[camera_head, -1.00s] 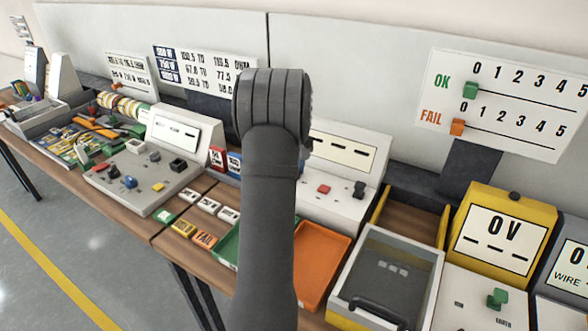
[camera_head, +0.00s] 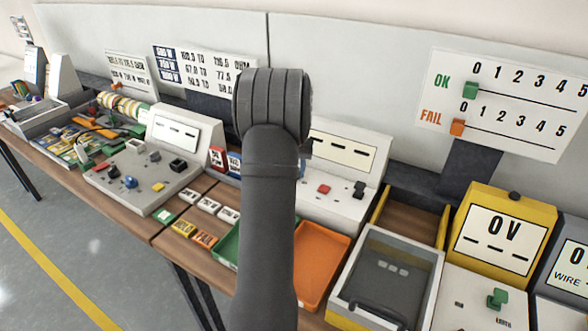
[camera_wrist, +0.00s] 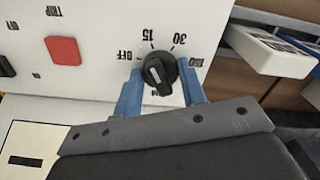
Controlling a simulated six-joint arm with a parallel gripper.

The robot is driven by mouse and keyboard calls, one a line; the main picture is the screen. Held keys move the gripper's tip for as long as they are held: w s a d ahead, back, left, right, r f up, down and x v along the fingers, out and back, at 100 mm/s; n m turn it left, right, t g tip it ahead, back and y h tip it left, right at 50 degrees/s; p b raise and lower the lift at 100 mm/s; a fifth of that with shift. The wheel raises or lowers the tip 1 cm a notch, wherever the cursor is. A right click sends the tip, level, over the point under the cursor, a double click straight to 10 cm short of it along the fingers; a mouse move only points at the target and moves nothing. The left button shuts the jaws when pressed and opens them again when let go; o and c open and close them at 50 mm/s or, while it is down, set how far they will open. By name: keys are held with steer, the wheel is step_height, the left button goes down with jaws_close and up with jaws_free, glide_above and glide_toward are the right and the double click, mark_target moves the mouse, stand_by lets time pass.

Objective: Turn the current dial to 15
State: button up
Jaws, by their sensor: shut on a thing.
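The current dial (camera_wrist: 157,76) is a round black knob on a white panel in the wrist view. Labels OFF, 15 and 30 stand around its far side, with a partly covered label at its right. A pale mark shows on the knob, but I cannot tell surely which label it points to. My gripper (camera_wrist: 161,68) has its two blue fingers on either side of the knob and is shut on it. In the head view my arm hides the gripper and the dial.
A red button (camera_wrist: 63,50) sits left of the dial in the wrist view, and a white and blue block (camera_wrist: 270,52) lies at the right. In the head view, an orange tray (camera_head: 322,262), a lidded box (camera_head: 385,275) and a yellow meter (camera_head: 503,228) stand right of my arm.

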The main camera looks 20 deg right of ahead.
steer(key=shift+m, duration=0.4)
steer(key=o, duration=1)
step_height(320, 180, up, 18)
steer(key=shift+f, duration=0.25)
steer(key=shift+f, duration=0.1)
step_height(320, 180, down, 17)
steer(key=shift+f, duration=0.2)
stand_by(0.4)
steer(key=shift+r, duration=0.15)
